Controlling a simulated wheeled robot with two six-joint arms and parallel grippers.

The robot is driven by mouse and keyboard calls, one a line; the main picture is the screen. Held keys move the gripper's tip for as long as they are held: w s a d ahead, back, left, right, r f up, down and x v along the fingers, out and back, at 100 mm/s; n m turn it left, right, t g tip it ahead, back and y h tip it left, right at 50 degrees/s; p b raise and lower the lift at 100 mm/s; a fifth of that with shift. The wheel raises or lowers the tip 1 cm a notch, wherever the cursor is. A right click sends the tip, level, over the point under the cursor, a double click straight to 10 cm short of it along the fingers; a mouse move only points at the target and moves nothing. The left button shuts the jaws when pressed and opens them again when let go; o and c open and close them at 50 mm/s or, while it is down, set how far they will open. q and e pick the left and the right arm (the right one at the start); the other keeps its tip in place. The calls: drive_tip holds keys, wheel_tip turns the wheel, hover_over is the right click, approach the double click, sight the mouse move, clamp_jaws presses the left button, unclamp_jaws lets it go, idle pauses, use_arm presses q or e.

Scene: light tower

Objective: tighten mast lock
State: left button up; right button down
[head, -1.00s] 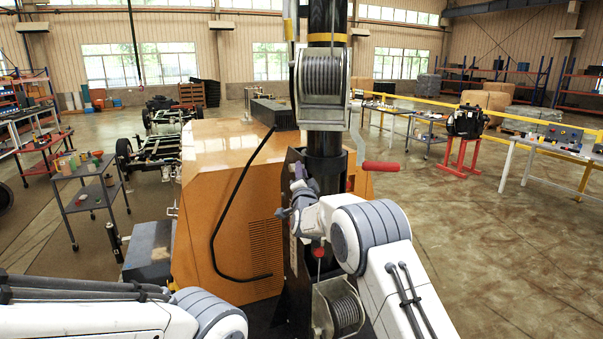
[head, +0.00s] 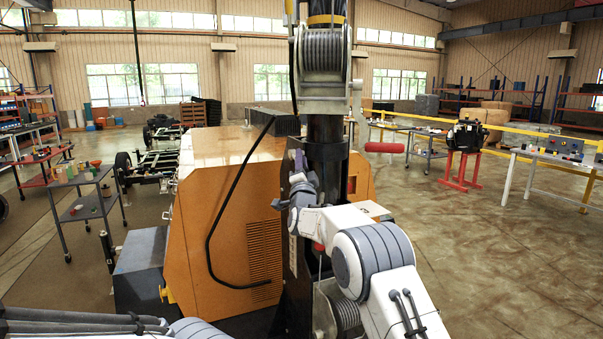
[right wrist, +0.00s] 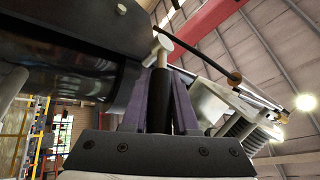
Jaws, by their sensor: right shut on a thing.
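The dark round mast (head: 325,143) stands upright in the middle of the head view and fills the upper left of the right wrist view (right wrist: 60,75). My right gripper (head: 299,168) is at the left side of the mast's lower section. In the right wrist view its two purple-grey fingers (right wrist: 160,100) are closed about the mast lock, whose dark shaft (right wrist: 159,95) ends in a small metal crossbar (right wrist: 162,42). The fingers hide part of the lock. Only a link of my left arm shows at lower left; its gripper is out of view.
A cable winch (head: 321,60) with a red-handled crank (head: 384,147) is on the mast above my right arm. A second winch (head: 346,312) is below. The orange generator housing (head: 225,215) stands left of the mast. Open floor (head: 490,255) lies to the right.

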drive_tip(key=shift+f, duration=0.1)
drive_tip(key=c, duration=0.7)
unclamp_jaws()
drive_tip(key=shift+s, duration=0.1)
drive_tip(key=shift+b+v, duration=3.1)
drive_tip(key=shift+v, duration=2.05)
